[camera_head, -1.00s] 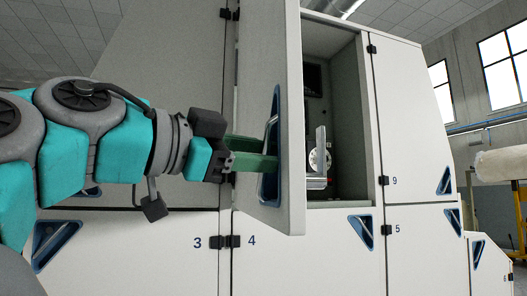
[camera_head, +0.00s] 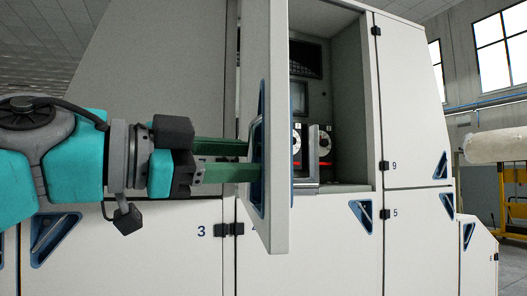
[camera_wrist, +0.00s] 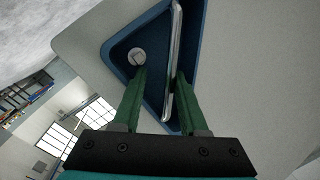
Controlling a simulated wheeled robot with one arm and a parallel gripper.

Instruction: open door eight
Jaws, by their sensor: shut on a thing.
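An upper cabinet door (camera_head: 278,100) stands swung out, seen nearly edge-on, with an open compartment (camera_head: 345,110) to its right. I see no number on it, so I cannot confirm it is door eight. Its handle is a metal bar (camera_wrist: 177,45) in a blue triangular recess (camera_wrist: 122,50), on the face toward my arm. My gripper (camera_head: 256,160) is shut on this handle; in the wrist view its green fingers (camera_wrist: 160,82) straddle the bar. A round silver part (camera_wrist: 137,56) sits in the recess beside the left finger.
Inside the compartment are round white dials (camera_head: 323,143) and a small screen (camera_head: 299,98). Closed door 9 (camera_head: 410,100) is to the right. Closed lower doors 3 (camera_head: 150,240) and 5 (camera_head: 420,235) lie below. A pale roll (camera_head: 495,147) is at the far right.

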